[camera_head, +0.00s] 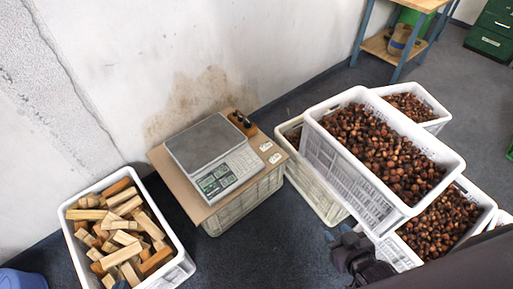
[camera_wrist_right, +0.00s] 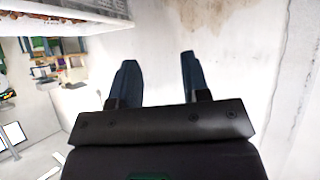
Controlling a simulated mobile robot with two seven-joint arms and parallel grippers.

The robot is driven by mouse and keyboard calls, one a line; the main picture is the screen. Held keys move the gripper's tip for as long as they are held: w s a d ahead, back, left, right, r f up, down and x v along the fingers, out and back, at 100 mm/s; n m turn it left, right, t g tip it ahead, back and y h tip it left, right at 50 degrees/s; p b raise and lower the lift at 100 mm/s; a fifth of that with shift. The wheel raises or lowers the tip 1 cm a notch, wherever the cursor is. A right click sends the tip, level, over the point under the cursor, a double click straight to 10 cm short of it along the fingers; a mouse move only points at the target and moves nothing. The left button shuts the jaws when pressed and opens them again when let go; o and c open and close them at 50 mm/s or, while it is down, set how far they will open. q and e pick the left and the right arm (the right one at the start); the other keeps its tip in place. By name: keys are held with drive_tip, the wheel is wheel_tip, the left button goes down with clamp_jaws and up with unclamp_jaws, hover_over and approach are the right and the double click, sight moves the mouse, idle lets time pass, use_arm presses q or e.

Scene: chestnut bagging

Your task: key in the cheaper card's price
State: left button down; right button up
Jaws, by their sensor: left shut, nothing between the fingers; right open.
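The scale (camera_head: 205,142) with a grey weighing plate sits on a brown board over a crate by the wall. Its display (camera_head: 216,180) and keypad (camera_head: 241,163) face the front right; the digits are too small to read. Two small white cards (camera_head: 265,146) (camera_head: 275,158) lie on the board right of the scale, their print unreadable. My right gripper (camera_head: 337,232) is open and empty, right of the scale, beside the chestnut crates; its spread blue fingers show in the right wrist view (camera_wrist_right: 157,75). Only the dark blue tip of my left gripper (camera_head: 121,285) shows, at the bottom edge over the wood crate.
A white crate of wood blocks (camera_head: 178,270) stands left of the scale. Stacked white crates of chestnuts (camera_head: 345,178) stand to the right. Small dark objects (camera_head: 240,119) sit at the board's back corner. A workbench (camera_head: 404,45) is at the back. Floor between scale and camera is clear.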

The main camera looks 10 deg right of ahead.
drive_tip(key=shift+s, duration=0.2)
drive_tip(key=shift+s+f, duration=0.15)
drive_tip(key=shift+s, duration=0.05)
drive_tip(key=shift+w, duration=0.1)
drive_tip(key=c, duration=0.7)
drive_tip(key=shift+w, duration=0.1)
clamp_jaws()
drive_tip(key=shift+w+r, duration=0.2)
drive_tip(key=shift+s+f, duration=0.2)
drive_tip(key=shift+s, duration=0.2)
drive_tip(key=shift+w+r, duration=0.15)
drive_tip(key=shift+w, duration=0.15)
